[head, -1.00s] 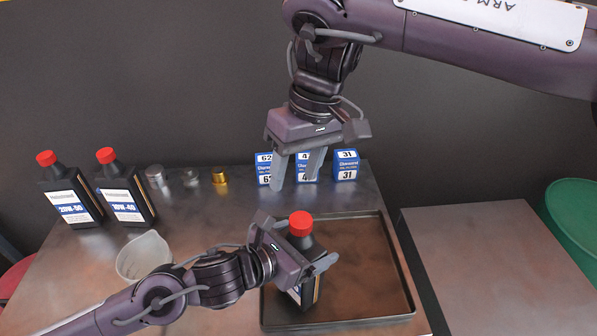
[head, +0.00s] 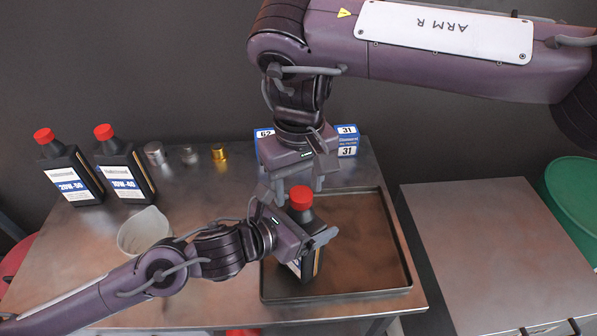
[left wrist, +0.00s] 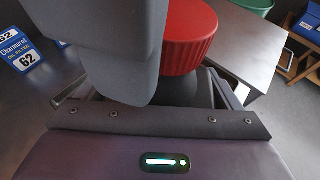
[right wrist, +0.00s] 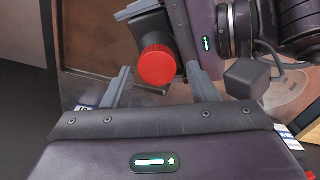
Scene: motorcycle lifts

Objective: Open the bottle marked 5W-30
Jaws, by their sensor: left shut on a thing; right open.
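A black oil bottle (head: 306,266) with a red cap (head: 300,198) is upright at the left part of the dark tray. Its label is mostly hidden, so I cannot read its marking. My left gripper (head: 312,240) is shut around the bottle below the cap. In the left wrist view the ribbed cap (left wrist: 190,38) shows close behind a finger. My right gripper (head: 298,186) is open, pointing down just above and behind the cap. In the right wrist view the cap (right wrist: 157,66) appears between its two fingers; I see no contact.
The tray (head: 408,285) holds only the bottle. Bottles marked 20W-50 (head: 72,178) and 10W-40 (head: 124,174) stand at left, near a pale cup (head: 143,230) and small metal caps (head: 219,153). Blue filter boxes (head: 347,141) stand at the back. A grey table (head: 480,240) is at right.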

